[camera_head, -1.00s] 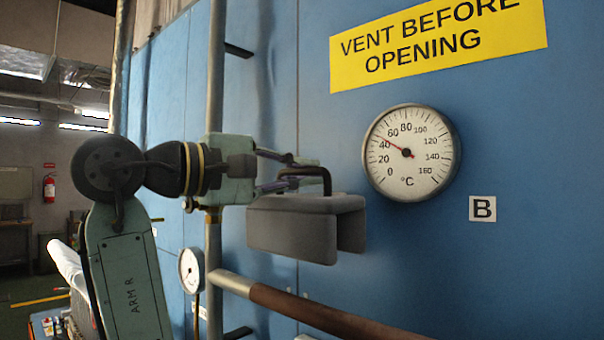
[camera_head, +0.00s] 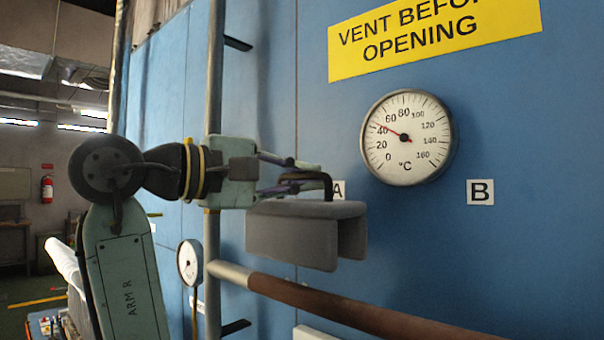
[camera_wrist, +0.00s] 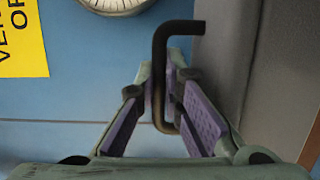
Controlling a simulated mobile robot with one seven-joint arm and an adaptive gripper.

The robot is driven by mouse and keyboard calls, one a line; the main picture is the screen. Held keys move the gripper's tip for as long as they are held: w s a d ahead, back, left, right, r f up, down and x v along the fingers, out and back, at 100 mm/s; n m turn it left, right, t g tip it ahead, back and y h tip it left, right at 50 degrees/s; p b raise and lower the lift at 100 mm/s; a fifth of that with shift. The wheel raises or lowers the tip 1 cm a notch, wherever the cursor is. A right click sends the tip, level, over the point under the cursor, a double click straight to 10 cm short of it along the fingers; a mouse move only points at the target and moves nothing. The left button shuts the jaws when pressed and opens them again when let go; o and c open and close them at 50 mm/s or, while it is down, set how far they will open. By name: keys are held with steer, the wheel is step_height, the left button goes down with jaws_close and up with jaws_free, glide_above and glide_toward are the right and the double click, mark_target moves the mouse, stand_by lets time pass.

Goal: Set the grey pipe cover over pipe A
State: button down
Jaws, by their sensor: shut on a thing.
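The grey pipe cover (camera_head: 290,235) is a block-like channel, open at the bottom, with a dark bent handle (camera_head: 328,184) on top. My gripper (camera_head: 318,178) is shut on that handle and holds the cover roughly level in the air. In the wrist view, the purple-padded fingers of my gripper (camera_wrist: 165,112) close around the handle (camera_wrist: 159,75), with the grey cover (camera_wrist: 232,60) at the right. A brown horizontal pipe (camera_head: 340,303) with a bare metal left end runs below the cover, apart from it. An A label (camera_head: 338,190) is partly hidden behind the handle; I cannot tell whether it marks this pipe.
A blue panel wall (camera_head: 540,250) stands behind. It carries a round thermometer dial (camera_head: 408,138), a B label (camera_head: 480,192) and a yellow warning sign (camera_head: 435,38). A vertical pipe (camera_head: 213,110) passes behind my gripper. A small gauge (camera_head: 190,263) sits at lower left.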

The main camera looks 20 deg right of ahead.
steer(key=shift+f+b, duration=0.8)
steer(key=shift+f, duration=0.6)
steer(key=shift+f+b, duration=2.8)
steer(key=shift+f, duration=0.8)
steer(key=c, duration=1.6)
jaws_free()
steer(key=shift+c, duration=0.2)
steer(key=shift+a, duration=0.1)
steer(key=v, duration=1.2)
steer(key=shift+r, duration=0.2)
